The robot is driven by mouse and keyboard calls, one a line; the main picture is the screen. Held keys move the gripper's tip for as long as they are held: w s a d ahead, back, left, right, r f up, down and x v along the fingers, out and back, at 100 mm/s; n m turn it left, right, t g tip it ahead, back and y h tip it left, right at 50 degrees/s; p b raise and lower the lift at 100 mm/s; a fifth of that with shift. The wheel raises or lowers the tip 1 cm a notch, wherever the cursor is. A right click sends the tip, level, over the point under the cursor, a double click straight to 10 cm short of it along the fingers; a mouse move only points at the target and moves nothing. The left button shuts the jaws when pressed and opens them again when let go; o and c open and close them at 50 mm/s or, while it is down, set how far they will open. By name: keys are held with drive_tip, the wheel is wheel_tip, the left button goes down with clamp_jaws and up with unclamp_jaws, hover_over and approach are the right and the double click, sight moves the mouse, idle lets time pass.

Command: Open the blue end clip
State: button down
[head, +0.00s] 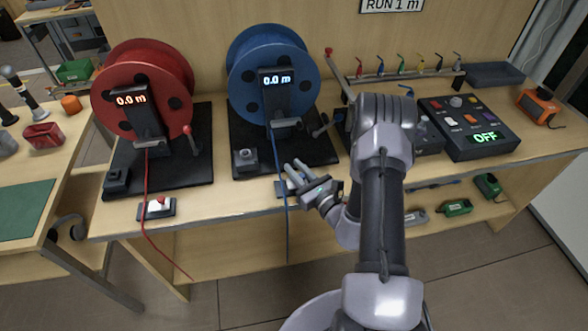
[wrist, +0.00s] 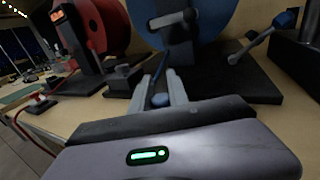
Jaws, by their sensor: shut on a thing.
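The blue end clip (head: 281,189) sits at the front edge of the bench, below the blue reel, with the blue cable running over it and hanging down past the edge. Its plate is partly hidden by my gripper (head: 294,170). In the wrist view a small blue knob (wrist: 160,100) shows between the fingers of my gripper (wrist: 170,78). The fingers are close together and shut on this blue part. How far the clip's lever is raised cannot be told.
The blue reel (head: 272,62) reads 0.0 m and stands behind my gripper. The red reel (head: 140,85) and a red end clip (head: 157,208) with red cable are to the left. A control box (head: 468,128) showing OFF is at right.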

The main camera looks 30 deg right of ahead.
drive_tip(key=c, duration=1.3)
unclamp_jaws()
drive_tip(key=shift+w, duration=0.1)
drive_tip(key=s+p, duration=0.1)
drive_tip(key=s, duration=0.4)
drive_tip(key=s+d+p, duration=0.1)
drive_tip(key=s, duration=0.5)
drive_tip(key=s+d+p, duration=0.1)
drive_tip(key=s, duration=0.5)
drive_tip(key=shift+s, duration=0.25)
drive_tip(key=shift+w, duration=0.1)
